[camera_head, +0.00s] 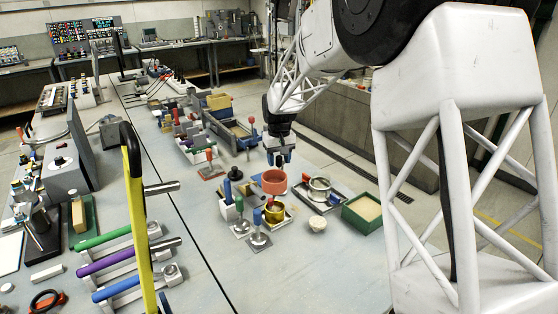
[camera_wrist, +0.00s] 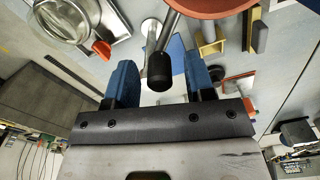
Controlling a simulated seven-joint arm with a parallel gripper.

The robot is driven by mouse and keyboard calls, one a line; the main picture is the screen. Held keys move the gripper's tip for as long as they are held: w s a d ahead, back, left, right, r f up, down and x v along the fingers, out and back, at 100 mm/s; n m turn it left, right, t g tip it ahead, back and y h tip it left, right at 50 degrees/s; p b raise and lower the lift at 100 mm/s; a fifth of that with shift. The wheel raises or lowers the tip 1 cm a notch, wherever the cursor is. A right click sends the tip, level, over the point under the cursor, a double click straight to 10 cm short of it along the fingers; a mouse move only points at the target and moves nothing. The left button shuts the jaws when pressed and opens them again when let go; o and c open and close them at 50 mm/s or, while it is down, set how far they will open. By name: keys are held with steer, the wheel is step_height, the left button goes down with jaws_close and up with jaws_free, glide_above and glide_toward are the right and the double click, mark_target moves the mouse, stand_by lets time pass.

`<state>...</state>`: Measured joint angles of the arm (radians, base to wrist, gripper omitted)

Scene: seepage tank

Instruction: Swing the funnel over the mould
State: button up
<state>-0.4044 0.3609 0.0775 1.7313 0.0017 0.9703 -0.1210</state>
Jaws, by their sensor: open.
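An orange-red round bowl, which looks like the funnel (camera_head: 273,181), stands among the small items on the table. Its rim shows at the top of the wrist view (camera_wrist: 212,8). A metal rod with a black grip (camera_wrist: 159,72) reaches from near the funnel into the space between my blue fingers. My gripper (camera_head: 280,158) is open just behind the funnel in the head view; its fingers (camera_wrist: 158,66) stand apart on both sides of the black grip. A brass cup (camera_head: 274,213) stands in front of the funnel. I cannot tell for sure which vessel is the mould.
A metal ring vessel (camera_head: 319,187) sits on a tray to the right, and shows in the wrist view (camera_wrist: 63,20). A green sand box (camera_head: 362,213), a white bowl (camera_head: 317,223) and upright blue-handled and red-handled tools crowd nearby.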

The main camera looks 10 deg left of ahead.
steer(key=shift+f, duration=0.3)
steer(key=shift+c, duration=0.3)
jaws_close()
steer(key=shift+d, duration=0.1)
steer(key=w+d+n, duration=0.4)
steer(key=w+n, duration=0.1)
steer(key=n, duration=1.3)
steer(key=shift+d, duration=0.35)
steer(key=shift+w, duration=0.1)
